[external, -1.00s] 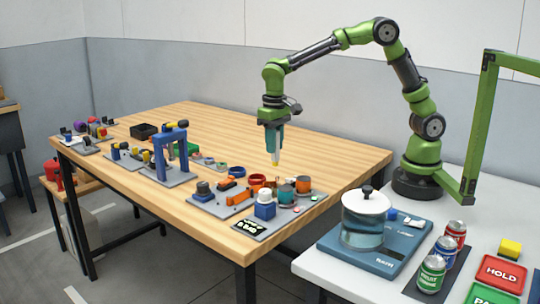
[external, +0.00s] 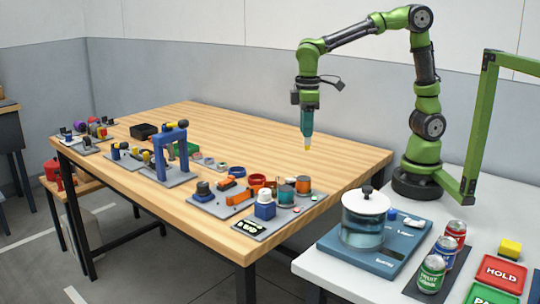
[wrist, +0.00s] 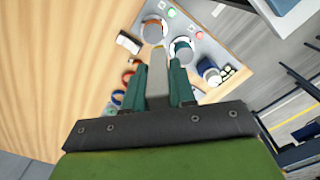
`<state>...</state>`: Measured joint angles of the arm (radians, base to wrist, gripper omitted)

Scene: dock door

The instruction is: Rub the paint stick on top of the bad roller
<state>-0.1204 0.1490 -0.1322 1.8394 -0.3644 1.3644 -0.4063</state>
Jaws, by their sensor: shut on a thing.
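My gripper (external: 307,134) is shut on a paint stick (external: 308,148) with a pale body and a yellow tip pointing down. In the wrist view the stick (wrist: 157,78) sits between the two teal fingers. It hangs in the air above the right part of the wooden table, touching nothing. I cannot tell which thing is the bad roller.
Grey boards with several small parts line the table's front edge, with a blue arch (external: 160,155) among them. The back of the wooden table (external: 250,135) is clear. A white bench at right holds a scale with a lidded jar (external: 363,220), cans (external: 432,273) and a red HOLD sign (external: 502,273).

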